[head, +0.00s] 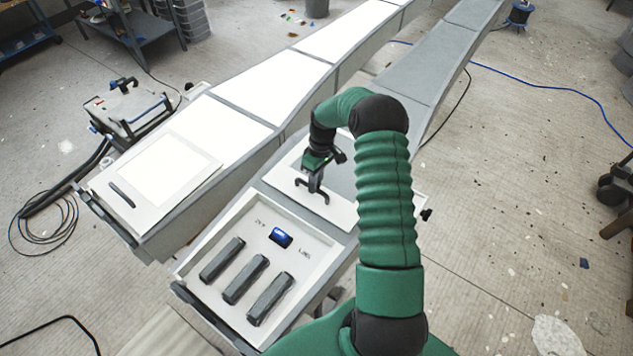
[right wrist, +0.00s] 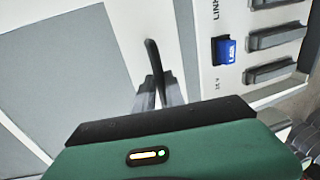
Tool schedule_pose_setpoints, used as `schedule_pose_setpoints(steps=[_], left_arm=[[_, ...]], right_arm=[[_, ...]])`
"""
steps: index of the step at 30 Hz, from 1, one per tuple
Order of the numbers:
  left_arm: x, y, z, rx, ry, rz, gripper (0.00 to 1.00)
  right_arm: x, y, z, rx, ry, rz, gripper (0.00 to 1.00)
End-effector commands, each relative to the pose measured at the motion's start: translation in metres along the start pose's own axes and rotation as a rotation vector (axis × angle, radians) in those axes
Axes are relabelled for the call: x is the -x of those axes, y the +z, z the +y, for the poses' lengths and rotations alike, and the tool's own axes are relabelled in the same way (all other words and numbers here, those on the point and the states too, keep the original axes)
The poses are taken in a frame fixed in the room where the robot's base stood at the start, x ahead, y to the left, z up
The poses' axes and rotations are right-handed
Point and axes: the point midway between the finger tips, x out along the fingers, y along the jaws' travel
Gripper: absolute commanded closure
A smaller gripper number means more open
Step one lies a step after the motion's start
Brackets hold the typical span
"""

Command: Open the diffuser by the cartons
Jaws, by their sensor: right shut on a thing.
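My right gripper (head: 314,184) reaches down onto a dark handle (head: 318,195) on a white panel (head: 283,178) in the middle of the head view. In the right wrist view the fingers (right wrist: 159,92) are closed around the dark handle (right wrist: 153,58), which stands up from the white panel (right wrist: 133,25). The panel looks flat in its frame; whether it is lifted at all I cannot tell. I cannot tell which thing is the diffuser, and I make out no cartons for certain. My left gripper is not in view.
A machine (head: 128,107) with hoses stands left. Open floor (head: 500,200) lies right.

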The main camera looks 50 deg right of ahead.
Motion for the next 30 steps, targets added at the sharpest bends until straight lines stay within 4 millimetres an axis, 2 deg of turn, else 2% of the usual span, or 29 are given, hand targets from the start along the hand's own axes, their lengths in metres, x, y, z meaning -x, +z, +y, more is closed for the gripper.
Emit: schedule_pose_setpoints(steps=[7, 8, 12, 23, 26, 30], left_arm=[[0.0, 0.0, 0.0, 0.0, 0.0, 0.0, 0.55], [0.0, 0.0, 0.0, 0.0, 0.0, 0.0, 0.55], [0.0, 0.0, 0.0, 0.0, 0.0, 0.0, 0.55], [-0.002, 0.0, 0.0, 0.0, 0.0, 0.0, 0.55], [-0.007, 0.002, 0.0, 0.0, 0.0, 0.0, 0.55], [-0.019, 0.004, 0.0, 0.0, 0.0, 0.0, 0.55]], right_arm=[[-0.001, 0.001, 0.004, 0.0, -0.004, 0.002, 1.0], [-0.001, 0.001, 0.005, 0.0, -0.004, 0.002, 0.83], [-0.001, 0.001, 0.005, 0.0, -0.004, 0.003, 0.65], [0.003, 0.0, 0.004, 0.0, -0.002, 0.003, 0.64], [0.017, -0.001, 0.005, 0.0, 0.001, 0.005, 0.64], [0.052, -0.001, 0.008, 0.0, 0.002, 0.008, 0.64]])
